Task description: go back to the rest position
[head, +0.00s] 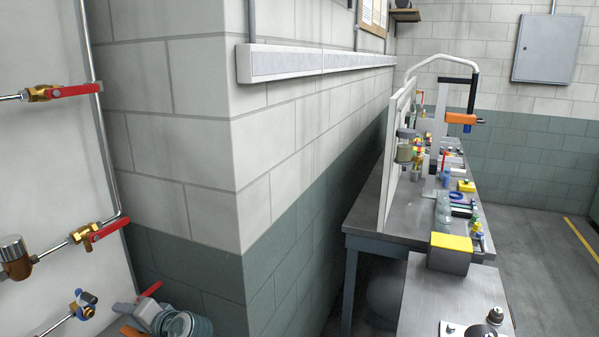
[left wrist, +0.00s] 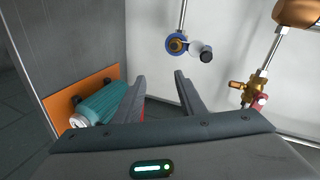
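My left gripper (left wrist: 159,78) shows in the left wrist view with its two dark fingers spread apart. Nothing is held between them. The fingers point toward a pale panel with pipes and valves. I cannot make out the left gripper clearly in the head view. My right gripper is not in view.
A teal motor (left wrist: 103,103) by an orange plate (left wrist: 60,107) lies left of the fingers. A small blue valve (left wrist: 178,44) and a brass valve (left wrist: 251,93) sit on pipes ahead. The head view shows red-handled valves (head: 75,91), a wall corner and a cluttered workbench (head: 400,222).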

